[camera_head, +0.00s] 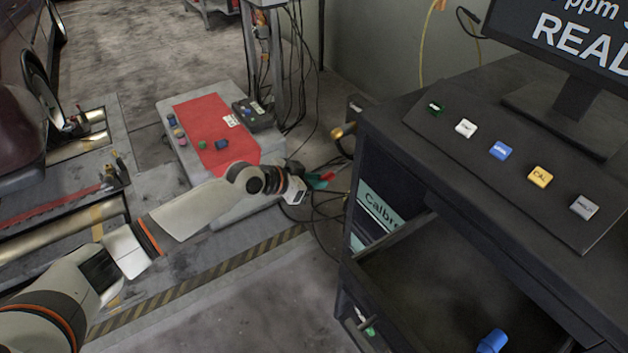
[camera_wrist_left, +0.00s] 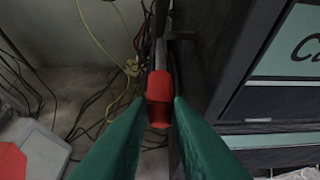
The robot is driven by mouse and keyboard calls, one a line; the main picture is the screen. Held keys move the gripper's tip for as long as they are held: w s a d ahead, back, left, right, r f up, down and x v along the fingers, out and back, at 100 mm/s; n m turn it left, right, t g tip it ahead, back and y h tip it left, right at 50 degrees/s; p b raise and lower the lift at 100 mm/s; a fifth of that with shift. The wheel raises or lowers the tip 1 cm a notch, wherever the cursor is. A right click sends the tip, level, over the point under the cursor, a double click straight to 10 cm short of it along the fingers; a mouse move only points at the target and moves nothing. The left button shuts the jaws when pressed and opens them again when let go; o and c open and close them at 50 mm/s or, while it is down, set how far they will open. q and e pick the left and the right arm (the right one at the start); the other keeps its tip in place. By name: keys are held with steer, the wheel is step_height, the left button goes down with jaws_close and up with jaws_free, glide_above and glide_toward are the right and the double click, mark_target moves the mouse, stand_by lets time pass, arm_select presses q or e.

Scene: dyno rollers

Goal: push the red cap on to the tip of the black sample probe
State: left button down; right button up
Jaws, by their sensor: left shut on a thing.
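My left gripper (camera_head: 318,181) reaches out beside the cabinet in the head view. Its green fingers are shut on the red cap (camera_wrist_left: 159,86), which sits between the fingertips in the left wrist view. In the head view only a small bit of red shows at the fingertips. A dark, narrow rod, apparently the black sample probe (camera_wrist_left: 161,52), lies straight beyond the cap in the wrist view. The cap overlaps its near end, so I cannot tell whether they touch. My right gripper is not in view.
The dark cabinet (camera_head: 395,150) stands close to the right of the gripper, its drawer (camera_head: 430,270) open with a blue object (camera_head: 493,341) inside. Loose cables (camera_head: 315,215) hang around the gripper. A grey box with a red mat (camera_head: 200,120) and small parts stands to the left.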

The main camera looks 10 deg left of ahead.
arm_select(q)
steer(key=shift+w+d+r, duration=0.15)
steer(key=shift+w+d, duration=0.2)
steer(key=shift+d, duration=0.05)
steer(key=c, duration=1.2)
jaws_free()
steer(key=shift+c, duration=0.2)
